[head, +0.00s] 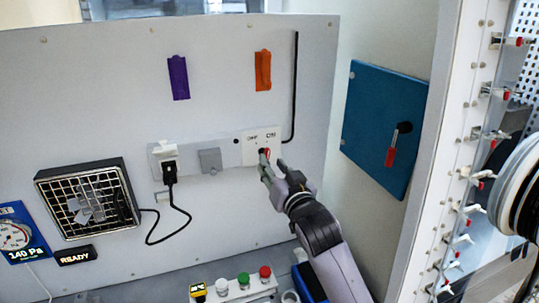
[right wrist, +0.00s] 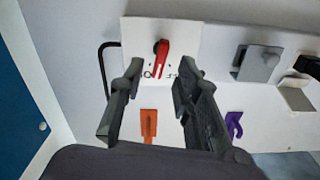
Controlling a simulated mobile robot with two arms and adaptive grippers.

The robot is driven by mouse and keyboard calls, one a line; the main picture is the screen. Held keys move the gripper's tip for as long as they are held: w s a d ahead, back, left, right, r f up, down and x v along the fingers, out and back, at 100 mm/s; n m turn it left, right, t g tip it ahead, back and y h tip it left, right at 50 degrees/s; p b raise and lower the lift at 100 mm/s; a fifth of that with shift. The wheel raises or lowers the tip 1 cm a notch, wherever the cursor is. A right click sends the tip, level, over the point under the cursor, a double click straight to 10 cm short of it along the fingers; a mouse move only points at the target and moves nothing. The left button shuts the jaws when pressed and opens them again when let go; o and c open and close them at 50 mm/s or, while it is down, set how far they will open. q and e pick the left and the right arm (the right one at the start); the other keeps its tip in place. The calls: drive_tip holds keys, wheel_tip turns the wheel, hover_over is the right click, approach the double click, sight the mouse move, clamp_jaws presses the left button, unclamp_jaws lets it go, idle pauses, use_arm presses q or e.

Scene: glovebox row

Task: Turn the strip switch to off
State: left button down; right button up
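The strip switch is a white plate (head: 250,150) at the right end of the strip on the grey panel, with OFF printed at left and ON at right. Its red lever (head: 266,153) is partly hidden by my right gripper in the head view. My right gripper (head: 273,165) is open, with its fingertips close to the plate. The right wrist view is upside down. There the red lever (right wrist: 162,60) stands between the spread fingers (right wrist: 160,72), with a gap on both sides. It points towards the labels; which label it marks is unclear. My left gripper is not in view.
The strip also bears a grey cover (head: 210,160) and a black plug (head: 169,172) with a hanging cable. Orange (head: 263,70) and purple (head: 178,77) tags are above. A blue panel with a red handle (head: 390,157) is at right. Coloured buttons (head: 244,280) are below.

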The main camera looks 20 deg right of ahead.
drive_tip(key=shift+w+a+p, duration=0.1)
drive_tip(key=shift+w+p, duration=0.25)
drive_tip(key=shift+w, duration=1.15)
clamp_jaws()
